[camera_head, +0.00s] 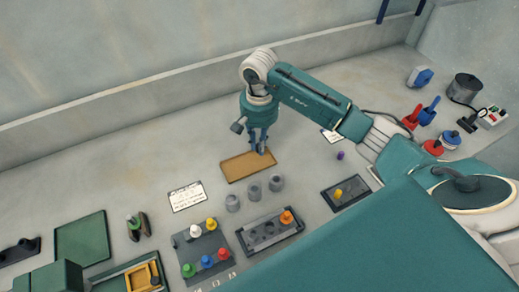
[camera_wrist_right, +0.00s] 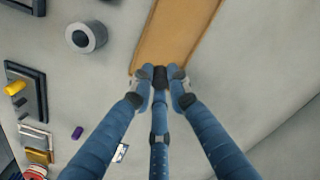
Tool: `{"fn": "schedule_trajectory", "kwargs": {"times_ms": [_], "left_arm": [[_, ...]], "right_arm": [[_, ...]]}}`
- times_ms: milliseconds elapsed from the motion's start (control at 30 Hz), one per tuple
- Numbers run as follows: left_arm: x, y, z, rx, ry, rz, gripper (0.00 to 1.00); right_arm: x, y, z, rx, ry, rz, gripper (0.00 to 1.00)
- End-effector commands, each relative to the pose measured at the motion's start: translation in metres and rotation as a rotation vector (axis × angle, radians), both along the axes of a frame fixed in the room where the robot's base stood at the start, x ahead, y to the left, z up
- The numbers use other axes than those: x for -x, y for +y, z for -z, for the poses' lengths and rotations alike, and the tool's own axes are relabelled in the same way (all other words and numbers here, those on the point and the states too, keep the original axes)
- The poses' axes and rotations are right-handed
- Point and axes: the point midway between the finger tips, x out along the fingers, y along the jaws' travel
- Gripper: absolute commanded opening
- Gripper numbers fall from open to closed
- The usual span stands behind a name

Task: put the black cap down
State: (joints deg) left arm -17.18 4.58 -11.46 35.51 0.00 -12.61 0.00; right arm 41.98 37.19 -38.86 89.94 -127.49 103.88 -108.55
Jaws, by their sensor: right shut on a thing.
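My right gripper (camera_head: 261,149) points down at the right part of a tan tray (camera_head: 234,167). In the right wrist view my right gripper (camera_wrist_right: 160,78) is shut on a small black cap (camera_wrist_right: 160,75), held between the fingertips at the near edge of the tray (camera_wrist_right: 178,35). I cannot tell whether the cap touches the tray or is just above it. In the head view the cap is too small to make out between the fingers. My left gripper is not in view.
Several grey cylinders (camera_head: 254,193) stand just in front of the tray. Nearer are a rack with coloured caps (camera_head: 207,250), a dark rack with an orange cap (camera_head: 262,236) and one with a yellow cap (camera_head: 350,193). A purple piece (camera_head: 340,155) lies right. Bench behind the tray is clear.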

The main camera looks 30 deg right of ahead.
Motion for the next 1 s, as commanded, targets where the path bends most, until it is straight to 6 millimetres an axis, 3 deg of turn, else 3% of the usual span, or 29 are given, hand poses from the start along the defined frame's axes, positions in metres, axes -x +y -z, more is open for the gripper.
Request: {"fn": "schedule_trajectory", "kwargs": {"times_ms": [333,700,733,767,1000], "left_arm": [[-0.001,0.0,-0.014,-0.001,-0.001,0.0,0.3],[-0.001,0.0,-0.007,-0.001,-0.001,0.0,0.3],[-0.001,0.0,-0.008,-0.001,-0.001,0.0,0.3],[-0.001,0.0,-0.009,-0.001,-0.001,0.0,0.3],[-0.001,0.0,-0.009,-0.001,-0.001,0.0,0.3]], "right_arm": [[0.001,0.0,0.041,-0.001,0.002,0.001,0.0],[0.0,0.0,0.047,0.001,0.001,0.0,0.0],[0.0,0.0,0.045,0.0,0.0,0.0,0.2],[0.0,0.0,0.045,0.0,0.0,0.0,0.24],[0.0,0.0,0.045,0.001,0.001,0.0,0.24]]}}
